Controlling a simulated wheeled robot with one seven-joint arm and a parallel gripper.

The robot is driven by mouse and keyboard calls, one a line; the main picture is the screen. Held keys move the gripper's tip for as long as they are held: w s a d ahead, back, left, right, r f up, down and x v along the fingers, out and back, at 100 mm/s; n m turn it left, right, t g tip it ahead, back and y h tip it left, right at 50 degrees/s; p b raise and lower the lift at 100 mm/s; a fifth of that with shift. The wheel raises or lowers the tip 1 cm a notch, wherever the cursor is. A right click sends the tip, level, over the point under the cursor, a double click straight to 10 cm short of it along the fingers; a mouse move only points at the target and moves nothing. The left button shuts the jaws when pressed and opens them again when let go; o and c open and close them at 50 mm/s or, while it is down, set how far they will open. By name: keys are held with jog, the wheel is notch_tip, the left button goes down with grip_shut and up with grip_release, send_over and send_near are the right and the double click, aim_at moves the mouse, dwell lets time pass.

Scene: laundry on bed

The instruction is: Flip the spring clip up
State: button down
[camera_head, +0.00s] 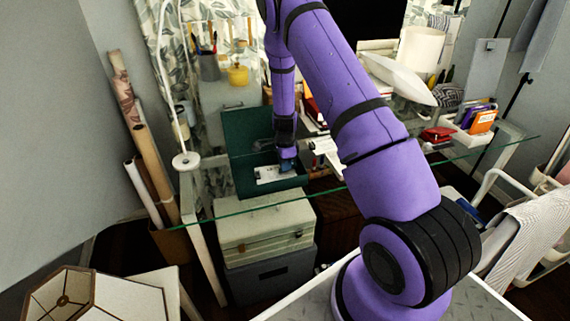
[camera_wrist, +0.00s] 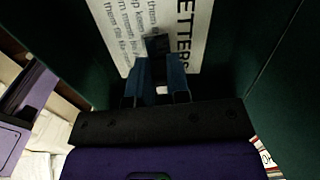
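The spring clip (camera_wrist: 157,44) is a small dark piece in the wrist view. It lies over a white printed sheet (camera_wrist: 197,28) with the word "LETTERS" on it. My gripper (camera_wrist: 160,66) has two blue fingers, parted, with their tips at the near edge of the clip. I cannot tell whether they touch it. In the head view my gripper (camera_head: 287,163) points down over the white sheet (camera_head: 272,176) on a dark green holder (camera_head: 240,135). The clip is too small or hidden to make out there.
The green holder stands on a glass desk (camera_head: 210,213). Its dark green surfaces (camera_wrist: 278,65) lie close on both sides of my gripper in the wrist view. Papers and books (camera_head: 318,115) are to the right. A cream box (camera_head: 265,225) is below the glass.

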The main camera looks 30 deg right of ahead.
aim_at(296, 164)
jog(key=shift+d+r+y, duration=0.15)
jog(key=shift+y, duration=0.15)
jog(key=shift+s+d+r+t+y, duration=0.1)
jog(key=shift+d+r+t+y, duration=0.2)
jog(key=shift+y, duration=0.5)
jog(key=shift+s+d+r+t+y, duration=0.1)
jog(key=shift+r+t+y, duration=0.25)
jog(key=shift+y, duration=0.45)
jog(key=y, duration=0.2)
jog(key=d+r+t+y, duration=0.1)
jog(key=y, duration=0.1)
jog(key=shift+s+d+r+y, duration=0.1)
jog(key=shift+s+d+y, duration=0.1)
jog(key=shift+y, duration=0.1)
jog(key=y, duration=0.1)
jog(key=d+t+y, duration=0.1)
jog(key=y, duration=0.2)
jog(key=shift+s+d+r, duration=0.2)
jog(key=shift+d+r, duration=0.1)
jog(key=shift+d, duration=0.05)
jog(key=shift+s+d+f+t+y, duration=0.15)
jog(key=shift+d+t+y, duration=0.3)
jog(key=shift+y, duration=0.65)
jog(key=shift+s+d+r+t+y, duration=0.1)
jog(key=shift+d+t+y, duration=0.25)
jog(key=shift+y, duration=0.75)
jog(key=c, duration=1.1)
grip_release()
